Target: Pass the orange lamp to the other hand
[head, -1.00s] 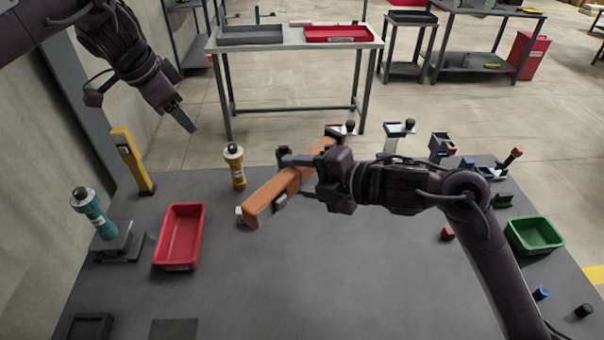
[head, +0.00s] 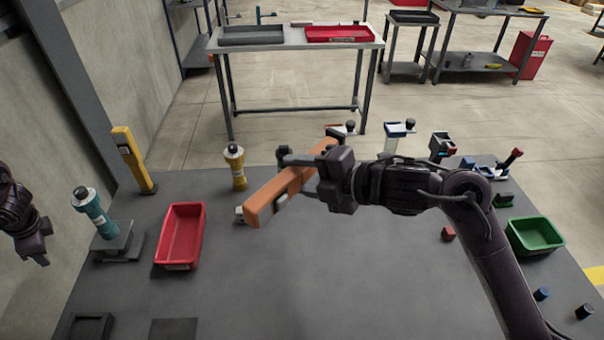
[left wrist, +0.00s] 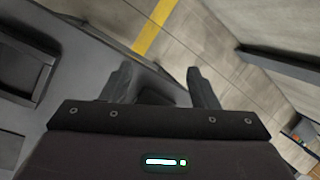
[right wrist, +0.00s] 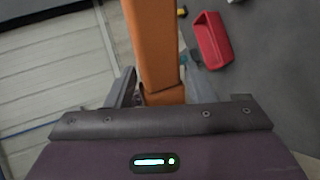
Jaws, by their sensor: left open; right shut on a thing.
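The orange lamp (head: 270,200) is a long orange bar held above the middle of the bench, slanting down to the left in the head view. My right gripper (head: 308,172) is shut on it near its far end. In the right wrist view the lamp (right wrist: 153,45) stands between the fingers of the right gripper (right wrist: 155,88). My left gripper (head: 42,258) is at the far left edge of the head view, well apart from the lamp. The left wrist view shows the left gripper (left wrist: 160,85) open and empty.
A red bin (head: 181,236), a teal cylinder on a grey stand (head: 95,213), a yellow upright device (head: 134,158) and a yellow cylinder (head: 235,166) stand on the left. A green bin (head: 535,236) and small blocks are on the right. The bench's front middle is clear.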

